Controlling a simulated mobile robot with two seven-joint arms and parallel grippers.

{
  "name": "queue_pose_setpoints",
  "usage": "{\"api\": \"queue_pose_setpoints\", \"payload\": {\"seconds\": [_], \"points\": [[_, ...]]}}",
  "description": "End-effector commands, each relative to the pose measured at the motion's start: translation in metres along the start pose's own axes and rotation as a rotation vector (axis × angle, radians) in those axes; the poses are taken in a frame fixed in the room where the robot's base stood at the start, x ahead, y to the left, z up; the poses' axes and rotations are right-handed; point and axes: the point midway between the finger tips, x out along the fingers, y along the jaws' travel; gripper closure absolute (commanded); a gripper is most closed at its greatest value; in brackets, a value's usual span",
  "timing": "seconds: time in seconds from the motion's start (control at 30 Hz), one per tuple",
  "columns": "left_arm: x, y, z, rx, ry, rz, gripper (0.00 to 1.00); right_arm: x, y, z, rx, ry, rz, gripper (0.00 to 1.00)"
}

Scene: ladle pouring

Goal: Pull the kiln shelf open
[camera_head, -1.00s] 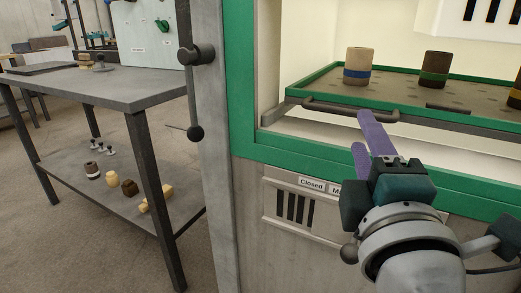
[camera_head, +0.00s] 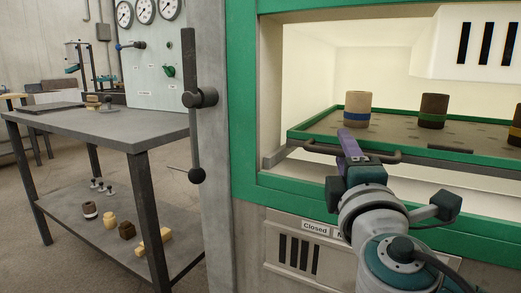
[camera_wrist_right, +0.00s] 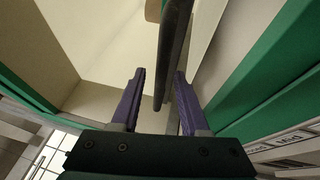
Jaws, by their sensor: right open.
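The kiln shelf (camera_head: 397,135) is a green-edged tray inside the kiln opening. A dark bar handle (camera_head: 325,148) runs along its front edge. My right gripper (camera_head: 347,137) is at the handle, its purple fingers reaching into the opening. In the right wrist view the handle (camera_wrist_right: 172,60) lies between the two parted fingers (camera_wrist_right: 158,98), with gaps on both sides. The right gripper is open. My left gripper is not in view.
The green kiln frame (camera_head: 243,110) borders the opening. A grey workbench (camera_head: 110,128) stands at left.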

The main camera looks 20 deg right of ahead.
Motion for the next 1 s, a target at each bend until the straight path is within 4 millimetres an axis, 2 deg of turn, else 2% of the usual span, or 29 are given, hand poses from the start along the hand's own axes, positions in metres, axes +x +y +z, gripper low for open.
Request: {"api": "queue_pose_setpoints", "payload": {"seconds": [0.13,0.53,1.0], "points": [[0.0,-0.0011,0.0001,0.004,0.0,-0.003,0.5,-0.0002,0.0,0.0,0.0,0.0,0.0,0.56],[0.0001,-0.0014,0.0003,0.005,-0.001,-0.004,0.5,-0.0006,-0.0001,-0.0001,0.001,0.0,0.0,1.0],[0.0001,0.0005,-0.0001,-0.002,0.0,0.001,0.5,-0.0007,-0.0002,-0.0002,0.001,0.0,-0.001,1.0]]}}
